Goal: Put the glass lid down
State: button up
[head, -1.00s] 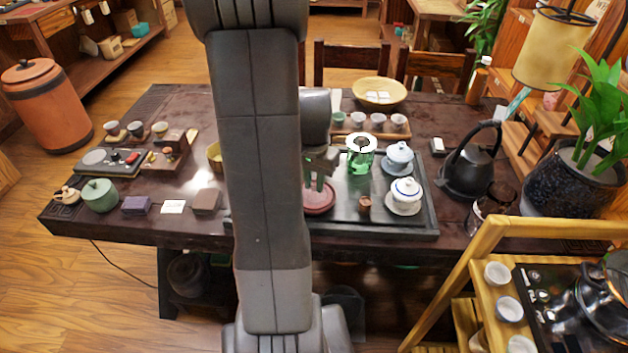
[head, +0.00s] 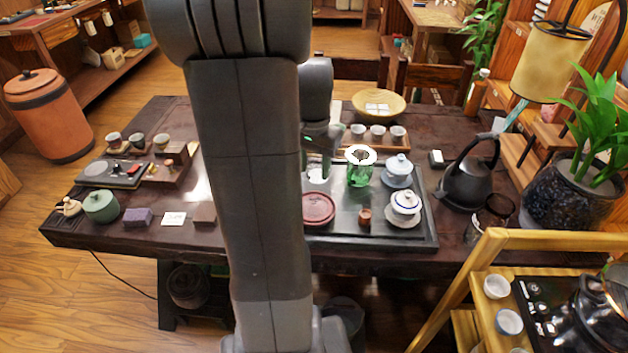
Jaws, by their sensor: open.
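I cannot make out a clear glass lid with certainty. A pale, bright shape (head: 318,175) shows on the tea tray just below my gripper; I cannot tell whether it is the lid or glare. My gripper (head: 320,165) points down above the tray, left of a green glass vessel (head: 360,174). The gripper is open, and its fingers are small and dark. A white ring-shaped piece (head: 361,154) with a dark middle sits on top of the green vessel. A round reddish dish (head: 318,208) lies on the tray (head: 380,235) in front of my gripper.
Two lidded white bowls on saucers, a far one (head: 397,171) and a near one (head: 404,205), stand right of the green vessel. A small brown cup (head: 364,216) stands near the front. A black kettle (head: 467,178) is further right. My arm hides the table's middle.

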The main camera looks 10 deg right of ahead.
aim_at(314, 198)
jog(key=shift+r, duration=1.4)
notch_tip(314, 198, down, 12)
jog(key=shift+b, duration=0.45)
jog(key=shift+r, duration=1.6)
